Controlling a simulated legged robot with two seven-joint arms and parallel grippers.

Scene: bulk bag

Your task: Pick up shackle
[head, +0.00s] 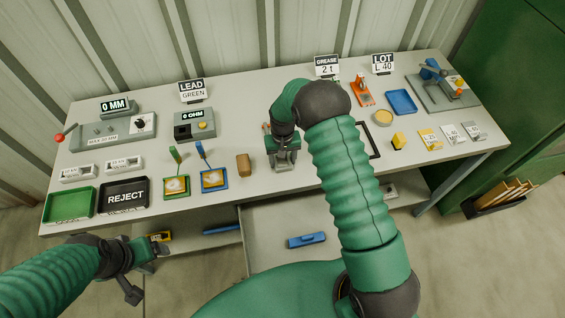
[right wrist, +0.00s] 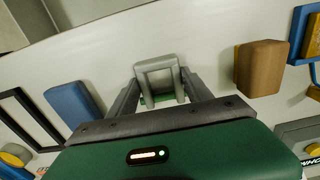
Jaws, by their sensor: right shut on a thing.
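The shackle (right wrist: 158,66) is a grey, squarish loop in the right wrist view, with a bit of green showing under it. My right gripper (right wrist: 160,88) is shut on it, one finger at each side. In the head view the right gripper (head: 284,160) points down over the middle of the bench near its front edge, and the shackle there is mostly hidden by the gripper. I cannot tell whether the shackle touches the bench. My left gripper (head: 146,256) is empty, low in front of the bench at the left; its finger gap is unclear.
A brown block (head: 243,165) stands left of the right gripper, and a black frame (head: 371,140) lies to its right. Green (head: 69,216) and black REJECT (head: 147,206) trays sit at the left. An open drawer (head: 262,222) juts out below the bench, holding a blue object (head: 306,240).

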